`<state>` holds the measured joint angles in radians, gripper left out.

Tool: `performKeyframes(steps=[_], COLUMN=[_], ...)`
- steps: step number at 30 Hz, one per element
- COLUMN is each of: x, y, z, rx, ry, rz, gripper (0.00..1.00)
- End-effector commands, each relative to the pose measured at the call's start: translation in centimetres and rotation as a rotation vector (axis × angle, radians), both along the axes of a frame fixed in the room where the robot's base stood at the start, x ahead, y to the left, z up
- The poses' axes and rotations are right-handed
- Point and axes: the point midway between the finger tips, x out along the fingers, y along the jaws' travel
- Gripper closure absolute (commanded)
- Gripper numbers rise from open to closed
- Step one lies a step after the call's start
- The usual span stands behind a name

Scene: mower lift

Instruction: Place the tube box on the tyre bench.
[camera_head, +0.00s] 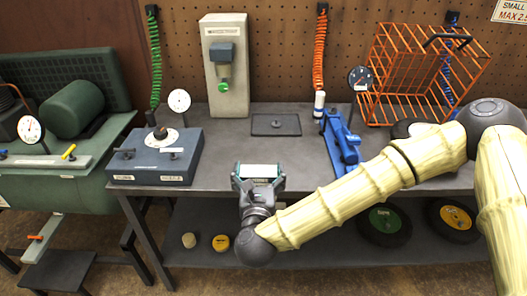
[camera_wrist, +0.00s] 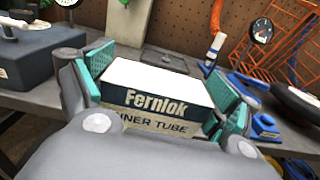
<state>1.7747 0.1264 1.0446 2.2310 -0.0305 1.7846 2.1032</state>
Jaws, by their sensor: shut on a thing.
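The tube box (camera_wrist: 155,100) is a white-topped carton with a dark blue "Fernlok" band and "INNER TUBE" lettering. My gripper (camera_wrist: 165,92) is shut on it, with teal pads at its left and right sides. In the head view my gripper (camera_head: 259,176) is at the bench's front edge, and the box's pale top (camera_head: 258,170) shows between the fingers. The tyre bench (camera_head: 220,150) is a dark grey table with a lower shelf. I cannot tell whether the box touches the bench top; its underside is hidden.
A blue-grey gauge box (camera_head: 155,160) stands left on the bench. A grey post (camera_head: 225,70), a flat dark plate (camera_head: 276,125) and a blue tool (camera_head: 341,140) stand behind and right. An orange wire basket (camera_head: 420,75) is at the back right. Bare bench top lies around the plate.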

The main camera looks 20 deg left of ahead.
Motion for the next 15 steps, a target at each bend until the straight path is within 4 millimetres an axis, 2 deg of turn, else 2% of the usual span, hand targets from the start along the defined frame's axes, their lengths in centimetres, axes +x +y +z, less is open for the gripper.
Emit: performKeyframes(steps=[1,7,15], x=[-0.3,-0.2,4.7], y=[0.4,0.8,0.6], z=[1.0,1.7,1.4], rx=[-0.002,-0.005,-0.006], ry=[0.000,0.001,-0.002], rz=[0.004,0.007,0.004], gripper=[0.41,0.41,0.41])
